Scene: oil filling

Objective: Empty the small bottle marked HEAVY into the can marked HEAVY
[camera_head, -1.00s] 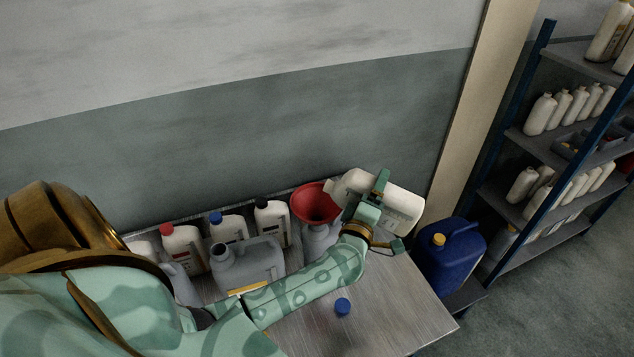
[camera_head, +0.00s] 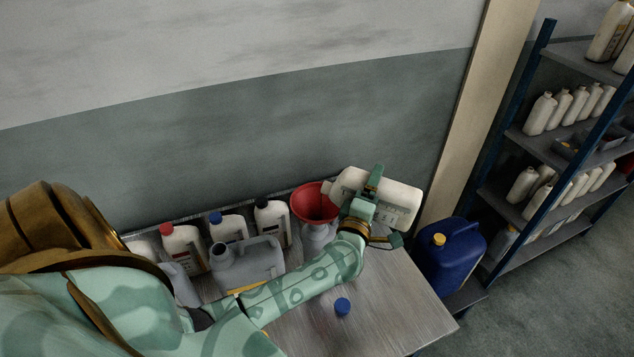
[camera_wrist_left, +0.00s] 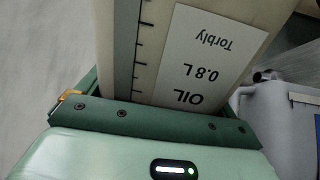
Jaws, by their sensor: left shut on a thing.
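My left gripper (camera_head: 373,193) is shut on a white bottle (camera_head: 401,200), held lying roughly on its side with its neck end to the left, at the red funnel (camera_head: 315,203). Whether oil is flowing cannot be seen. In the left wrist view, the bottle's label (camera_wrist_left: 205,50) reads upside down "OIL 0.8 L Torbly", beside a scale strip; no HEAVY mark is readable. The funnel sits on a grey can (camera_head: 318,237), partly hidden by my arm; its marking is not visible. My right gripper is not in view.
A larger grey can (camera_head: 248,262) with an uncapped mouth stands left of the funnel. White bottles with red (camera_head: 184,247), blue (camera_head: 229,228) and black (camera_head: 271,222) caps line the back. A loose blue cap (camera_head: 342,307) lies on the metal table (camera_head: 400,310). A blue canister (camera_head: 450,258) stands off its right edge.

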